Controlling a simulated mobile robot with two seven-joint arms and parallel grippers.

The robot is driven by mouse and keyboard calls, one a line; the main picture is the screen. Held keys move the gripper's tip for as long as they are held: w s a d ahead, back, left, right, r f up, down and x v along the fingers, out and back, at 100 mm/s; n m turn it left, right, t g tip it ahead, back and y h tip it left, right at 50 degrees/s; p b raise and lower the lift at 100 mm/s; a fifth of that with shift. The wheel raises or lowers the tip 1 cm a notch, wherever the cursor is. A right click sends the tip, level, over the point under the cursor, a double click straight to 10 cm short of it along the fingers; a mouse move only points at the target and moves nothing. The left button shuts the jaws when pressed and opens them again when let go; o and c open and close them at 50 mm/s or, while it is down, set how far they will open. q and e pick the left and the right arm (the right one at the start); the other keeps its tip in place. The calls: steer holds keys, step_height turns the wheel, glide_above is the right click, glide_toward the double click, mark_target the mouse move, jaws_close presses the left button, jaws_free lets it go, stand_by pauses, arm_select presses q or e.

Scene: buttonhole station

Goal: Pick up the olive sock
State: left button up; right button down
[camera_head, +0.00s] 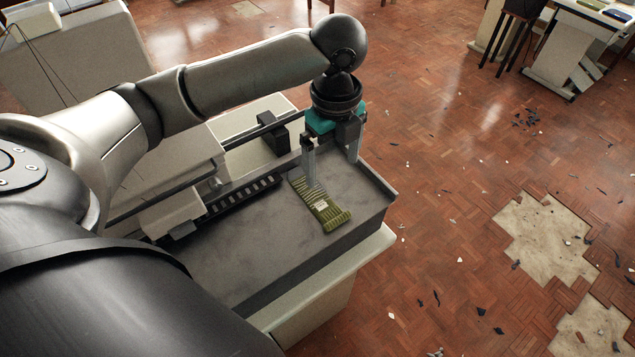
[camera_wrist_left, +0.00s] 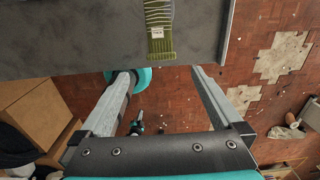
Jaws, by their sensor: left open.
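The olive sock (camera_head: 333,216) is ribbed, with a small white label on it. It lies flat on the dark grey top (camera_head: 270,235) of the station, near the right end. It also shows in the left wrist view (camera_wrist_left: 159,45), at the top, beyond the fingertips. My left gripper (camera_head: 331,168) is open and empty, pointing down at the back end of the sock. One finger stands over or beside that end and hides a little of it; I cannot tell whether they touch. My right gripper is not in view.
A black toothed rail (camera_head: 243,195) and a pale machine body (camera_head: 172,213) run along the back left of the top. A raised rim (camera_head: 378,178) edges its right end. The grey surface in front of the sock is clear. Debris (camera_head: 527,118) litters the floor.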

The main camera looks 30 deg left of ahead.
arm_select(q)
steer(key=b, duration=0.1)
glide_above(328, 211)
steer(key=f, duration=0.9)
steer(key=shift+s+d, duration=0.15)
steer(key=shift+s, duration=0.05)
steer(key=shift+w+f+b, duration=0.2)
steer(key=shift+f+b, duration=0.45)
steer(key=shift+f, duration=2.3)
steer(key=shift+r, duration=0.1)
steer(key=c, duration=1.2)
